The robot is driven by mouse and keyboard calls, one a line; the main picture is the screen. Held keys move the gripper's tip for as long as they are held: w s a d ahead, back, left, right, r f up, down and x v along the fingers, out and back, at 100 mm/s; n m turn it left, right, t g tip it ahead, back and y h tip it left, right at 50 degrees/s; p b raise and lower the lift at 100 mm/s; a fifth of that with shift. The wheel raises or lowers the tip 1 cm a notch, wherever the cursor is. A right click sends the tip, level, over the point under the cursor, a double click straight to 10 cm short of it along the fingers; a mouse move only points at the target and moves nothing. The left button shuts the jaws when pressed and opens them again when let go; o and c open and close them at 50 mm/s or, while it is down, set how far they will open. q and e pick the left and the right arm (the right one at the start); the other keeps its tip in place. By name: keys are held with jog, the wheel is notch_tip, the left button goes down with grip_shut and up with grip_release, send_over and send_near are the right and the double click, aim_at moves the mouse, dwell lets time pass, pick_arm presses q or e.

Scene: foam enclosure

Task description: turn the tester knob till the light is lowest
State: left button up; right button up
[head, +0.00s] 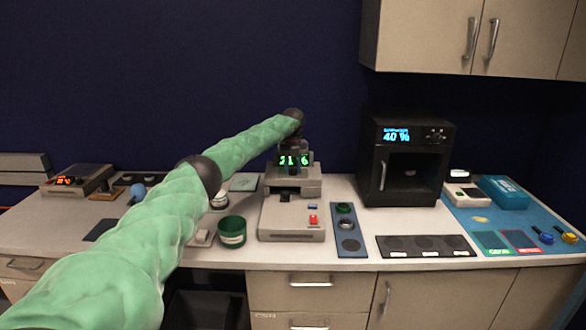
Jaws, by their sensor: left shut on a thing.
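The tester (291,221) is a light grey bench unit in the middle of the worktop. It has a raised rear part with green lit digits, and a blue and a red button at its front right. My left arm reaches over from the left, and my left gripper (290,157) points down at the tester's rear part, in front of the display. It covers part of the digits; a 1 and a 6 show beside it. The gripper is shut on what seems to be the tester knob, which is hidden. My right gripper is not in view.
A green cup (232,232) stands left of the tester. A blue strip with round pieces (348,245) and a dark tray (426,246) lie to its right. A black oven-like box (436,135) reading 40 stands behind. Another lit unit (75,181) is far left.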

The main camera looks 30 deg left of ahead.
aim_at(293, 169)
pick_arm(q)
jog(key=n, duration=0.3)
jog(key=shift+r, duration=0.1)
jog(key=shift+n, duration=1)
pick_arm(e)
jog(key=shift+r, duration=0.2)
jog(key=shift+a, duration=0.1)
pick_arm(q)
jog(key=o, duration=1)
jog(key=shift+w+r+b, duration=0.1)
jog(key=shift+r+b, duration=0.2)
jog(key=shift+r, duration=0.05)
notch_tip(293, 169, up, 7)
jog(key=shift+b, duration=1.1)
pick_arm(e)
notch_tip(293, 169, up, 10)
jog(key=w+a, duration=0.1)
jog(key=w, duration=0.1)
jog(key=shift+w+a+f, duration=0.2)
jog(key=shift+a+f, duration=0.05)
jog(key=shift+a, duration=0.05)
